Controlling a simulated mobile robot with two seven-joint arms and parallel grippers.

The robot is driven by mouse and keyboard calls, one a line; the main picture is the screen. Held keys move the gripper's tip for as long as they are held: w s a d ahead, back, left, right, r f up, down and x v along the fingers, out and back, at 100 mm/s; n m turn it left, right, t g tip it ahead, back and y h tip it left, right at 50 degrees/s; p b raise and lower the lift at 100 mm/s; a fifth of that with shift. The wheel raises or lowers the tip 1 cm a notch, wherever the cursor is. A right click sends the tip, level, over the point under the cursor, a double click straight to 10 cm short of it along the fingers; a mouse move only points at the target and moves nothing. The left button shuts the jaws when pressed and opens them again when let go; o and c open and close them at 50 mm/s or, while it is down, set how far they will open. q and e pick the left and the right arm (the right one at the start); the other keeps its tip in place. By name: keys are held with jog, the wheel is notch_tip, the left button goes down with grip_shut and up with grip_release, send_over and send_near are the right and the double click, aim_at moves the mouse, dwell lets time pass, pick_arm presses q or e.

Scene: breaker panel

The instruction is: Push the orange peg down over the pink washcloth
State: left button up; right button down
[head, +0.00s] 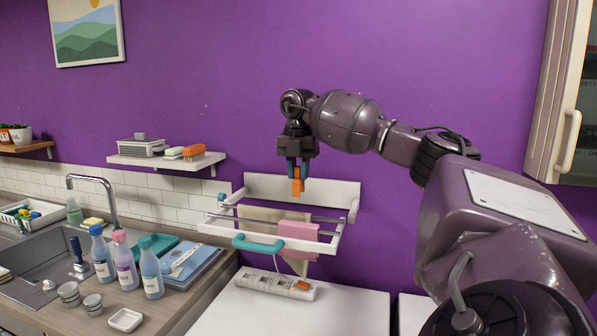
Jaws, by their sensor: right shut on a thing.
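My right gripper (298,171) points down and is shut on the orange peg (297,186). The peg hangs upright above the wall drying rack (351,210). The pink washcloth (298,240) hangs over a rail at the right part of the rack. The peg is above the washcloth and apart from it. A beige cloth (259,222) hangs on the rack to the left of the washcloth. My left gripper is not in view.
A white power strip (262,284) with an orange part lies on the white surface (345,310) below the rack. A shelf (166,161) with a brush is at the left. Bottles (125,262) stand by the sink. A cabinet (563,90) is at the right.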

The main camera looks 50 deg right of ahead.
aim_at(298, 224)
jog(key=shift+f, duration=0.1)
jog(key=shift+f+b, duration=0.65)
jog(key=shift+f, duration=0.7)
notch_tip(298, 224, down, 2)
jog(key=shift+b, duration=0.35)
jog(key=shift+f+b, duration=0.3)
jog(key=shift+f, duration=0.75)
pick_arm(q)
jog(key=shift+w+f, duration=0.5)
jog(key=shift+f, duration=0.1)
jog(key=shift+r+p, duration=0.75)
jog(key=shift+p, duration=0.05)
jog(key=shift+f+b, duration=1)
jog(key=shift+b, duration=0.05)
pick_arm(e)
jog(key=shift+f, duration=2.25)
jog(key=c, duration=0.9)
grip_release()
